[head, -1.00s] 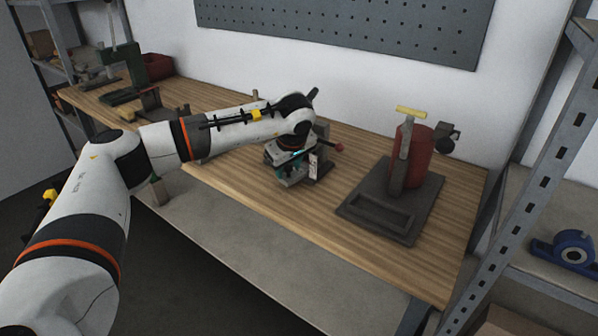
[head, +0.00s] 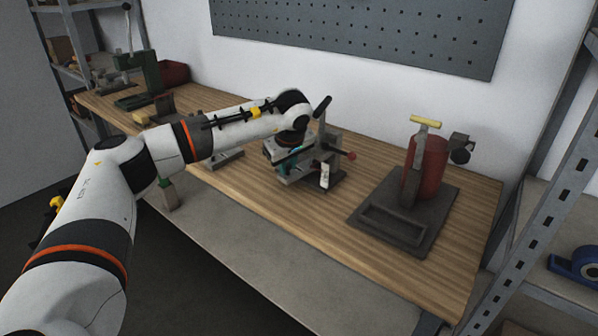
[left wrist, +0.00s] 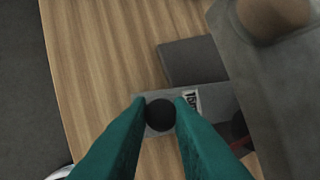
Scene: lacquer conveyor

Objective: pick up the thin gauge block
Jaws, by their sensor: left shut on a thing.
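My left gripper (head: 290,160) is at the left side of a grey metal fixture (head: 326,160) with a black handle, a red knob and a white label. In the left wrist view its teal fingers (left wrist: 161,114) are shut on a black round-ended part (left wrist: 160,115). That part is seen end-on, so its length is hidden. I cannot tell whether it is free or joined to the fixture. I cannot make out a thin gauge block for certain in either view. My right gripper is not in view.
A red cylinder (head: 427,165) with a yellow-topped lever stands on a dark base plate (head: 438,237) to the right. A green press (head: 152,72) and a red bin (head: 173,73) stand at the far left. Bare wooden bench (head: 285,215) lies in front of the fixture.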

